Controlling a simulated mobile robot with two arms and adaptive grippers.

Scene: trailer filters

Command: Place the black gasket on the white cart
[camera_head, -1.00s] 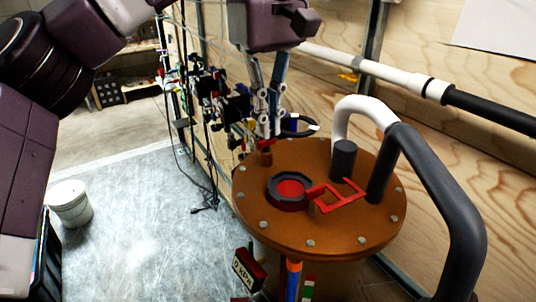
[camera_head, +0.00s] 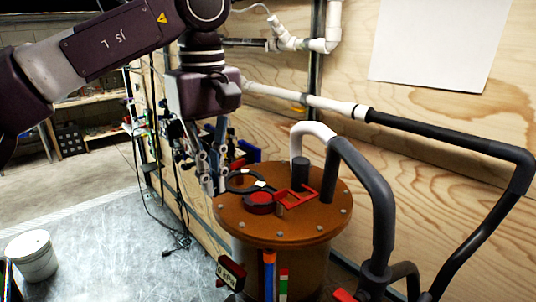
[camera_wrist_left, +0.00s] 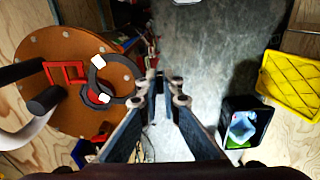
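The black gasket is a thin black ring with pale tabs (camera_head: 243,181). It appears over the back-left part of the orange drum lid in the head view. In the left wrist view the ring (camera_wrist_left: 91,82) covers part of the lid, just left of my fingers. My left gripper (camera_head: 210,180) points down beside the drum, its fingers close together. The ring's near edge meets the fingertips (camera_wrist_left: 165,80), and it seems held there, though the contact is partly hidden. I cannot make out the white cart. My right gripper is out of view.
The orange drum lid (camera_head: 325,222) carries a red frame (camera_head: 298,197), a dark cap with a red centre (camera_head: 260,204) and a dark post (camera_head: 300,172). A bent pipe (camera_head: 372,190) rises beside it. A white bucket (camera_head: 32,260) stands left. The wrist view shows a yellow crate (camera_wrist_left: 290,80).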

